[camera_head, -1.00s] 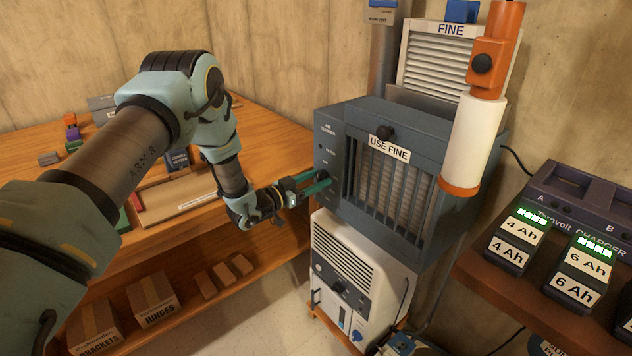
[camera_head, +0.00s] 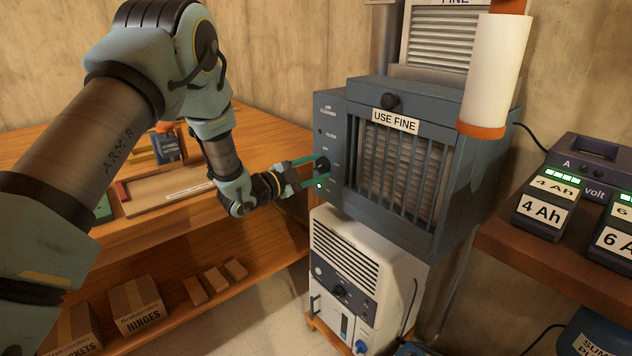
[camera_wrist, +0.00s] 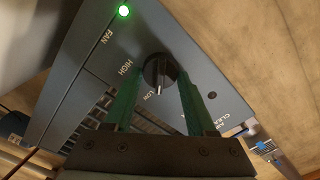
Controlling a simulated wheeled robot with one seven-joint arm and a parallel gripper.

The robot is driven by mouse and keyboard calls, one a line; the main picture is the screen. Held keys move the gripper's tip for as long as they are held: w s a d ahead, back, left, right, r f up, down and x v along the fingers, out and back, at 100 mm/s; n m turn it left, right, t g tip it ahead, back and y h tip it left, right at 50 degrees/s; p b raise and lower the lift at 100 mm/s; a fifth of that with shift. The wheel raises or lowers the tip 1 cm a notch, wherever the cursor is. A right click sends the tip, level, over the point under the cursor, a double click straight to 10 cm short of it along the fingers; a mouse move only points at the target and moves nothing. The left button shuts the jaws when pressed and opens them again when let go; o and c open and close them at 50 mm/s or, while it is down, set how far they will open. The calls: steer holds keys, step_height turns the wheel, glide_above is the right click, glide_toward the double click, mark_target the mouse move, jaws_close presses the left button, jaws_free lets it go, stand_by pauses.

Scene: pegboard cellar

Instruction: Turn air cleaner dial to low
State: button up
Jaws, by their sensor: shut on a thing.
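The air cleaner (camera_head: 440,225) is a blue-grey box with a barred front and a "USE FINE" label. Its dark round dial (camera_head: 322,165) is on the narrow left panel. In the wrist view the dial (camera_wrist: 158,72) lies between the words HIGH and LOW. A pale line on its face points down in the picture, close by LOW. My gripper (camera_head: 316,171) is at the panel, its green fingers shut on the dial from both sides. In the wrist view the gripper (camera_wrist: 158,82) partly covers the lettering around the dial. A green light (camera_wrist: 124,11) is lit by the word FAN.
A white machine (camera_head: 345,280) stands under the air cleaner. A white cylinder with orange ends (camera_head: 495,75) hangs at its front right. A wooden bench (camera_head: 180,215) with boxes on its lower shelf is left. Battery packs (camera_head: 545,205) sit on a shelf at right.

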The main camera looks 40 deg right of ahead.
steer(key=shift+f+m+b, duration=0.2)
steer(key=shift+m+b, duration=1.5)
steer(key=shift+b, duration=0.25)
steer(key=o, duration=1.3)
steer(key=shift+r, duration=0.1)
steer(key=shift+o, duration=0.2)
steer(key=a+b, duration=0.1)
steer(key=a, duration=0.9)
steer(key=shift+w+a, duration=0.25)
steer(key=shift+a, duration=0.15)
